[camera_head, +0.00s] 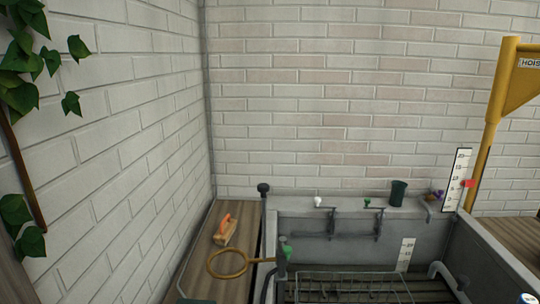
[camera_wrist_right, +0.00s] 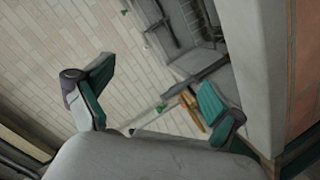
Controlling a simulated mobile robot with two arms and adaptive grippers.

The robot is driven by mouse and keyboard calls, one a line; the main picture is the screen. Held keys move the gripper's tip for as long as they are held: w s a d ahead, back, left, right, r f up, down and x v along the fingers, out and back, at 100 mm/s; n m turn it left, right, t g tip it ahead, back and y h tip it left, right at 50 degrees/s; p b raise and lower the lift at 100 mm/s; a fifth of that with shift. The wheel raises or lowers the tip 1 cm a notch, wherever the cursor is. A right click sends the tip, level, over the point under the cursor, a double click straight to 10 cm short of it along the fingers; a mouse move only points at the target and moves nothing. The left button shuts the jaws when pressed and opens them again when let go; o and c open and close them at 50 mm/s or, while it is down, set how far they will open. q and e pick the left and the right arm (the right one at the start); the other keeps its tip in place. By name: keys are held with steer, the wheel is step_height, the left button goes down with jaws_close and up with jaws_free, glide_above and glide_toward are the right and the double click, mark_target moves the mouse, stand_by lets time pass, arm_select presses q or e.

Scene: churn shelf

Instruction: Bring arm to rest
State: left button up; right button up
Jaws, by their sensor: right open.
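My right gripper (camera_wrist_right: 156,82) shows in the right wrist view, with its two teal-padded fingers spread wide apart. No object is gripped between them. Behind the fingers, at a distance, are a tilted pale tiled or brick surface and grey metal fittings. A green-and-yellow item (camera_wrist_right: 190,112) appears near the right finger; whether it is close to the finger cannot be told. Neither gripper can be made out in the head view, and my left gripper is not seen.
A grey basin (camera_head: 345,210) with a wire rack (camera_head: 350,288) stands at lower centre. A yellow hoist post (camera_head: 488,130) rises at right. An orange-handled brush (camera_head: 226,230) lies on the wooden surface at left, near a yellow ring (camera_head: 210,266). A dark green cup (camera_head: 398,192) stands on the ledge.

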steer(key=s+a+f+m+g+y, duration=0.1)
steer(key=s+f+m+g, duration=0.2)
steer(key=s+f+g, duration=0.55)
steer(key=s+f+m+g+y, duration=0.1)
steer(key=s+f+m+g, duration=0.3)
steer(key=s, duration=0.8)
step_height(320, 180, down, 27)
steer(key=n, duration=0.1)
steer(key=s+d+f+g, duration=0.1)
steer(key=s+d+f, duration=0.1)
steer(key=s+f, duration=1.3)
steer(key=shift+s+d+f+n, duration=0.3)
steer(key=shift+s+d+f, duration=0.05)
steer(key=shift+s, duration=0.8)
